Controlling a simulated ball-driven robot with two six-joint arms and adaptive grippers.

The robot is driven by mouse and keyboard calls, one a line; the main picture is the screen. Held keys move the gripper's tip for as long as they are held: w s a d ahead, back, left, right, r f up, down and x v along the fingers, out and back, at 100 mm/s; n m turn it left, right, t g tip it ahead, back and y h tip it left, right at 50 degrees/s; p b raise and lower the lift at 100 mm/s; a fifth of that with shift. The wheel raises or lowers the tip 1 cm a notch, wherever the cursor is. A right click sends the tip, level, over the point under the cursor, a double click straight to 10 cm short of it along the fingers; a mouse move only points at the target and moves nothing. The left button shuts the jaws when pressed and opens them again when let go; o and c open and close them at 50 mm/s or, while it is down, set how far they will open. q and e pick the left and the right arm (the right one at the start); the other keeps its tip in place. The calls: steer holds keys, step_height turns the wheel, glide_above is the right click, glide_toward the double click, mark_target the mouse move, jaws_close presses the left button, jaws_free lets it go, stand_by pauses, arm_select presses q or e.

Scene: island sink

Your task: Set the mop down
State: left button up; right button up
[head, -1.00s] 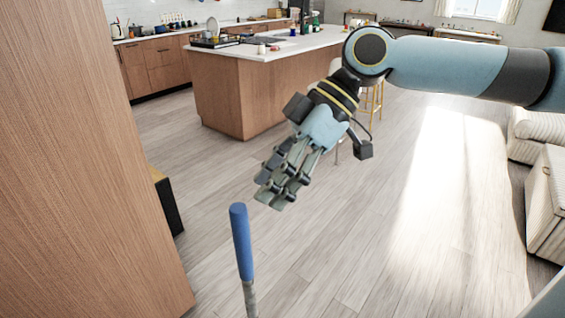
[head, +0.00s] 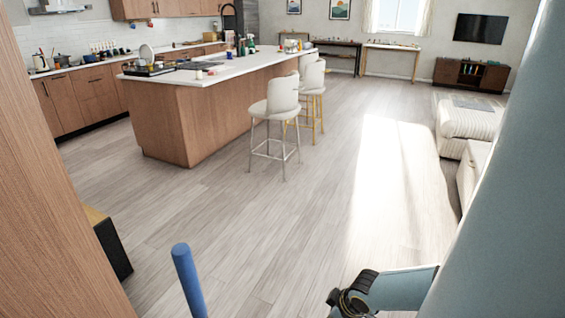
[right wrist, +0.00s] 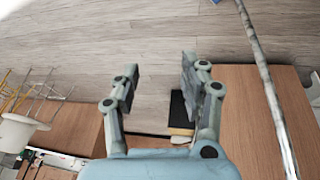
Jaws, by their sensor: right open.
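The mop shows in the head view as a blue handle end (head: 188,280) at the bottom left, standing near upright with a slight tilt. Its lower part is out of that view. In the right wrist view a long grey pole (right wrist: 262,75), which looks like the mop's, runs down the right side. My right gripper (right wrist: 158,70) is open, with nothing between its fingers, and is apart from the pole. In the head view only part of my right arm shows, and its fingers are out of the picture. My left gripper is not in view.
A tall wooden panel (head: 50,180) stands close on the left, with a dark box (head: 112,248) beside it. The kitchen island (head: 185,115) and white stools (head: 276,110) are ahead. A striped sofa (head: 466,125) is at the right. The wooden floor between is clear.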

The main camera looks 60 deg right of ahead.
steer(key=s+a+f+g, duration=0.1)
steer(key=s+a+f, duration=0.3)
steer(key=s+a, duration=0.3)
steer(key=s+a+f+g+y, duration=0.1)
steer(key=s+a+f, duration=0.4)
steer(key=s+a, duration=0.3)
steer(key=shift+s+a+n+g, duration=0.3)
steer(key=shift+a, duration=0.45)
steer(key=shift+f, duration=0.1)
step_height(320, 180, down, 20)
steer(key=s+b, duration=0.1)
steer(key=b, duration=1.9)
steer(key=shift+s, duration=0.1)
steer(key=shift+c, duration=0.5)
steer(key=shift+s, duration=0.1)
